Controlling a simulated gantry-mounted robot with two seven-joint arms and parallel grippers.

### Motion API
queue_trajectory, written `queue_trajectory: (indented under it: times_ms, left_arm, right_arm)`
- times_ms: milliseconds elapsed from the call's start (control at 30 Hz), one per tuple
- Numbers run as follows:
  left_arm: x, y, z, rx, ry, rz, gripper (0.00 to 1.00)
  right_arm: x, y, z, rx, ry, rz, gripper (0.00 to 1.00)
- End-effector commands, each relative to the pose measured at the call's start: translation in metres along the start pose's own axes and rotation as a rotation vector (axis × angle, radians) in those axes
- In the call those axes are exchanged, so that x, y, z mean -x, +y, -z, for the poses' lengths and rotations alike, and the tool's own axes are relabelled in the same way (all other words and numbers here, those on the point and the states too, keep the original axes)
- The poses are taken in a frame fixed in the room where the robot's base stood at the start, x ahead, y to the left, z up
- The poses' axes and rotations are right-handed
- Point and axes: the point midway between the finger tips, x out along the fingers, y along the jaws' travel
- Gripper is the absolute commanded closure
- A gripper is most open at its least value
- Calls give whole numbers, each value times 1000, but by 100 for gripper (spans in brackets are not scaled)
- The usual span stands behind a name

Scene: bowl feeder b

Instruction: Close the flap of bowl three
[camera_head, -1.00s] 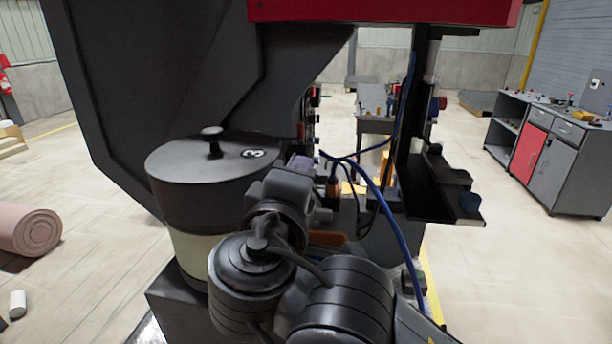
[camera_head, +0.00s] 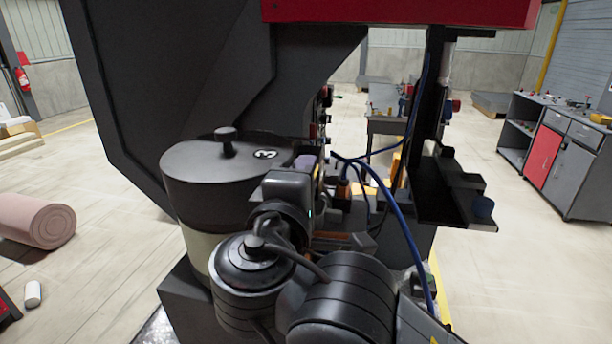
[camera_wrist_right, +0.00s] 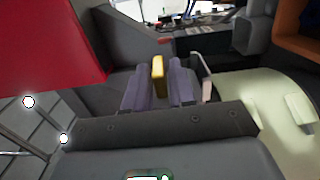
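Bowl three (camera_head: 212,207) stands left of centre in the head view. It has a dark upper part marked 3, a knobbed lid on top and a pale lower part. Its flap cannot be made out there. My right arm covers the bowl's near right side. In the right wrist view, the purple-grey fingers of my right gripper (camera_wrist_right: 158,92) point away, with a narrow gap between them. A yellow upright piece (camera_wrist_right: 158,75) shows in that gap; I cannot tell whether the fingers touch it. A pale curved body (camera_wrist_right: 280,120) is at right. My left gripper is out of view.
A dark machine frame (camera_head: 130,110) rises behind the bowl, with a red panel (camera_head: 400,11) above. Blue cables (camera_head: 402,235) and a dark bracket (camera_head: 440,195) stand right of my arm. A pink roll (camera_head: 40,222) lies on the floor at left.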

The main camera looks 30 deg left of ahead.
Motion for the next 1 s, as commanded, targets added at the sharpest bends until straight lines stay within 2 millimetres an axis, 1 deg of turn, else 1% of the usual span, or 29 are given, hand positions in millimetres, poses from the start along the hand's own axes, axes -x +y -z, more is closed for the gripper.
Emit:
queue_trajectory:
  times_ms: [33,67,100,367,467,567,667,900,1000]
  left_arm:
    - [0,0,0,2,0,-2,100]
    - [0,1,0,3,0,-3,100]
    - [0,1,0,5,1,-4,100]
    - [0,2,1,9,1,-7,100]
    - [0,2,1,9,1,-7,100]
    - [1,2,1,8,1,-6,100]
    - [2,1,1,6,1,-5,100]
    - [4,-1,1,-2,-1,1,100]
    - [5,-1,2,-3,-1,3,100]
  right_arm:
    - [0,0,0,0,1,0,67]
    - [0,0,0,0,0,0,63]
    - [0,0,0,-1,0,0,62]
    - [0,0,0,-2,0,0,62]
    - [5,0,0,-3,2,0,62]
    - [14,0,1,-4,2,1,62]
    - [29,0,1,-5,4,0,62]
    - [71,0,1,-3,4,0,62]
    - [86,0,1,-4,4,1,62]
